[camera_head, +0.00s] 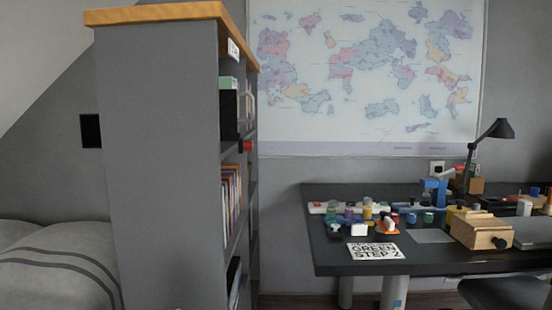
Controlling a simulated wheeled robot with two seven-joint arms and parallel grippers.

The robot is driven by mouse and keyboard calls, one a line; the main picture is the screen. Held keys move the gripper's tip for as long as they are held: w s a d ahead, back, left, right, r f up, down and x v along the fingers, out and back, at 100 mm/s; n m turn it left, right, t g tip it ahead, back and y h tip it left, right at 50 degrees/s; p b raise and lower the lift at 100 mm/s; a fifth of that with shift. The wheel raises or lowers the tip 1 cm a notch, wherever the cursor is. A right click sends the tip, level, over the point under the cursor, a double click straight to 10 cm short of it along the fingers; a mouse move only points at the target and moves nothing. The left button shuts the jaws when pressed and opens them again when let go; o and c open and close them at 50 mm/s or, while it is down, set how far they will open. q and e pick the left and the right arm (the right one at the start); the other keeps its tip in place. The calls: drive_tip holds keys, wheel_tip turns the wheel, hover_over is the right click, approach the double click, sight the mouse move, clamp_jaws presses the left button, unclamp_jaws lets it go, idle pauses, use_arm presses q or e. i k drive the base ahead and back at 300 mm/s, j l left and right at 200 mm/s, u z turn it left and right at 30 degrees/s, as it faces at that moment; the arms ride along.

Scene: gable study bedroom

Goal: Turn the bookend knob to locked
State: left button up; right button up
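A grey bookcase (160,170) with an orange wooden top stands at the left centre, its open shelves facing right and seen at a steep angle. A small red knob-like part (247,146) juts from the shelf front at the upper-middle level; it looks like the bookend knob, but its lock position is too small to read. Neither of my grippers is in view.
A dark chair (505,294) is at lower right. A bed (55,270) is at left.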

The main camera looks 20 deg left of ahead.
sight(247, 145)
drive_tip(key=l+u, duration=0.35)
drive_tip(key=u, duration=0.15)
drive_tip(key=l+u, duration=0.45)
drive_tip(key=k+j, duration=0.05)
drive_tip(key=j, duration=0.05)
